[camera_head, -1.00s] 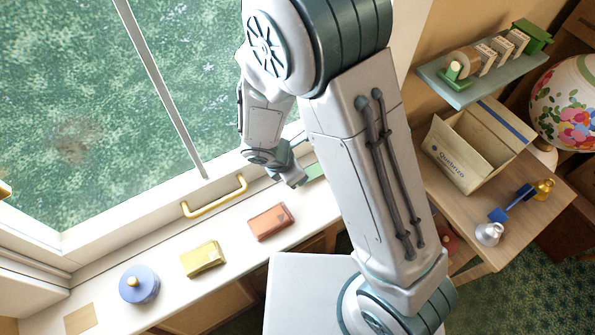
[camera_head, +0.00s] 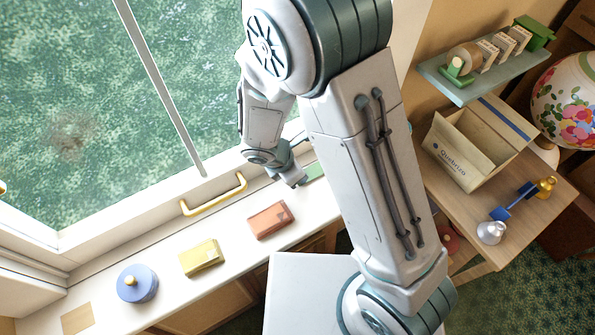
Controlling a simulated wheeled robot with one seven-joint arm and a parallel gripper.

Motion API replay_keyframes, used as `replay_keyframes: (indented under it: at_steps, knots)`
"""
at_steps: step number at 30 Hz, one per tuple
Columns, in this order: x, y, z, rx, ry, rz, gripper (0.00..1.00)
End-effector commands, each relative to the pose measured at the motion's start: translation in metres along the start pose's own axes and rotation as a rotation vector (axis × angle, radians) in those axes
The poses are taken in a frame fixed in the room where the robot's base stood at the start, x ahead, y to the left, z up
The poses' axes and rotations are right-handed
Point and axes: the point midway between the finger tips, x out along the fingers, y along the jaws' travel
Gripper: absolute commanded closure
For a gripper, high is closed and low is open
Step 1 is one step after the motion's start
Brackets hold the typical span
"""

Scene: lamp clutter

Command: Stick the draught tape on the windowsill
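The white windowsill (camera_head: 228,227) runs diagonally under the window. A flat green piece (camera_head: 315,171) lies at the sill's far right end, partly hidden by my arm; I cannot tell whether it is the draught tape. My gripper (camera_head: 297,181) points down at the sill just left of the green piece. Its fingertips are small and partly hidden, so I cannot tell whether it is open or whether it touches anything. A brown tape roll (camera_head: 465,57) sits in a green dispenser (camera_head: 458,69) on the wall shelf at the upper right.
On the sill are a red-brown wallet-like block (camera_head: 268,221), a yellow block (camera_head: 200,257), a blue round pot (camera_head: 137,284) and a tan square (camera_head: 77,319). A yellow handle (camera_head: 213,196) sticks out from the window frame. A carton (camera_head: 477,150) and flowered lamp (camera_head: 570,105) stand right.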

Motion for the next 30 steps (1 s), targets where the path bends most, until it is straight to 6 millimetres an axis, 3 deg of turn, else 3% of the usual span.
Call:
replay_keyframes:
  at_steps: [30]
  knots:
    - [0.0071, -0.0001, -0.0032, 0.0, 0.0, 0.0, 1.0]
